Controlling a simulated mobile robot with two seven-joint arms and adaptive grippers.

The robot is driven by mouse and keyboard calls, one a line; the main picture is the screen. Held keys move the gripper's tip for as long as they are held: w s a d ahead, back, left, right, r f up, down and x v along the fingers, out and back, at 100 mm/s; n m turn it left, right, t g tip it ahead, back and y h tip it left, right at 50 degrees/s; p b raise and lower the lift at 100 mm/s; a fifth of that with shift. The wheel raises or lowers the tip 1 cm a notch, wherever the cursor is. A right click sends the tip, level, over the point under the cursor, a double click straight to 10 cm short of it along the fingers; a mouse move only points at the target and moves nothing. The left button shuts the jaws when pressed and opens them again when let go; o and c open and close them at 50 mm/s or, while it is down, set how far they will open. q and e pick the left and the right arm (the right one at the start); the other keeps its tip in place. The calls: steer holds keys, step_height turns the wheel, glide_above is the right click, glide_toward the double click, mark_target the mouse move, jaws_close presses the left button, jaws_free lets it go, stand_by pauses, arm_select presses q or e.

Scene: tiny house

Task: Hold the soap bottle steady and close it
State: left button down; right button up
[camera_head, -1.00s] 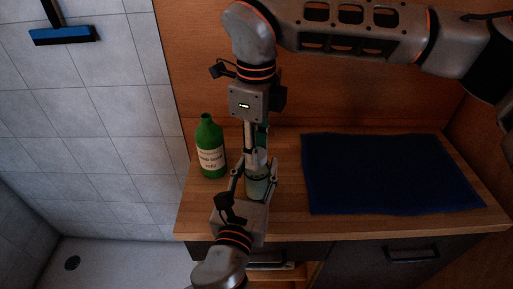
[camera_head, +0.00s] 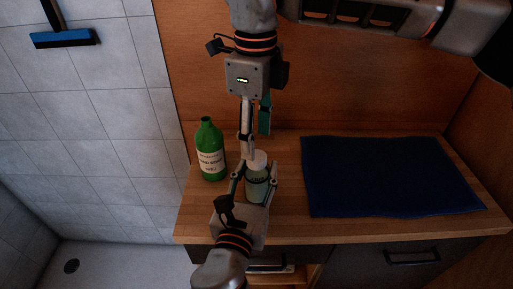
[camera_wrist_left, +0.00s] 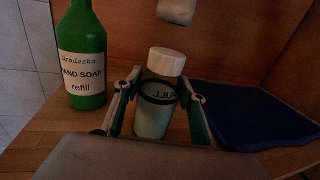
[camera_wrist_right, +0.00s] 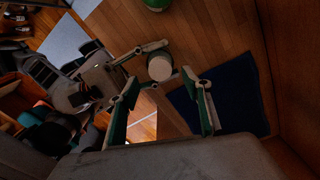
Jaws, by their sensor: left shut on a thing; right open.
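The soap bottle (camera_head: 257,185) is a small, pale translucent container standing upright near the counter's front edge. It also shows in the left wrist view (camera_wrist_left: 153,118). A white round cap (camera_wrist_left: 167,62) sits on its top; I cannot tell whether it is fully tight. The cap shows from above in the right wrist view (camera_wrist_right: 160,68). My left gripper (camera_head: 257,172) is shut around the bottle's sides from the front. My right gripper (camera_head: 256,137) is open and empty above the cap, pointing down, with its fingers apart.
A green hand soap refill bottle (camera_head: 210,155) stands close by on the left. A dark blue cloth (camera_head: 390,175) lies flat on the wooden counter (camera_head: 288,218) to the right. A wooden panel (camera_head: 360,100) rises behind. A tiled wall (camera_head: 105,120) is at the left.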

step_height(320, 180, up, 7)
stand_by(0.3)
arm_select(q)
steer(key=c, duration=1.2)
jaws_free()
steer(key=shift+o, duration=0.2)
steer(key=shift+s, duration=0.1)
steer(key=v, duration=1.1)
steer(key=shift+s, duration=0.4)
steer(key=shift+a, duration=0.15)
